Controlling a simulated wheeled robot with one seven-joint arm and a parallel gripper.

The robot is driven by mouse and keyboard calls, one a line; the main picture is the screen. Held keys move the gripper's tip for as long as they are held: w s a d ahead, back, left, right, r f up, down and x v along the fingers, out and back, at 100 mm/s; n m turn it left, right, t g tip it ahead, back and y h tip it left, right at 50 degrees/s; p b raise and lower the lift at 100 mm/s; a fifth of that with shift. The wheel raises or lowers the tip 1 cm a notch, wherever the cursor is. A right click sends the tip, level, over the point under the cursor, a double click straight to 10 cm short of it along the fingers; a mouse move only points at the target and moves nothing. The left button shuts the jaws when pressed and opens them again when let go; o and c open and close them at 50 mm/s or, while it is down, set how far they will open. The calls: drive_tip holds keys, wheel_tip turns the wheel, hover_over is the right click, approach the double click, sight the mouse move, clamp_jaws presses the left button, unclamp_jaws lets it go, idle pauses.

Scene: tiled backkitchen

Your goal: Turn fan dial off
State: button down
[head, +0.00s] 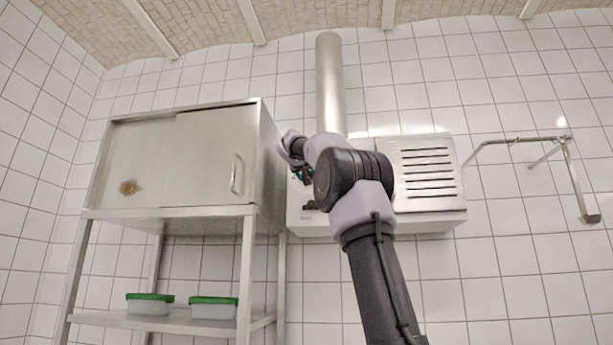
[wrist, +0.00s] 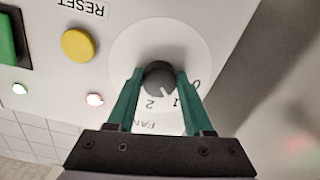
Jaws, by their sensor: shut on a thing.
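The fan dial (wrist: 158,79) is a dark round knob on a white disc in the wrist view, with the marks 0, 1 and 2 around it. Its white pointer line points down and slightly right in that view, nearest the 1 and 2 marks; the exact setting is hard to tell. My gripper (wrist: 159,84) has green fingers on both sides of the dial and is shut on it. In the head view my gripper (head: 301,173) is at the left part of the fan unit (head: 432,216), partly hidden by my arm. The dial cannot be made out there.
Beside the dial are a yellow button (wrist: 78,45) marked RESET, a green switch (wrist: 7,38) and two small lamps. A steel cabinet (head: 190,160) stands close left of the unit, above a shelf with two green-lidded boxes. A metal wall rail (head: 572,180) is at the right.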

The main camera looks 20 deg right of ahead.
drive_tip(key=shift+n, duration=0.3)
drive_tip(key=shift+r+n, duration=0.1)
drive_tip(key=shift+n, duration=4)
drive_tip(key=shift+c, duration=1.4)
unclamp_jaws()
drive_tip(key=shift+s, duration=0.1)
drive_tip(key=v, duration=1)
drive_tip(key=shift+s+a, duration=0.25)
drive_tip(key=shift+s, duration=0.05)
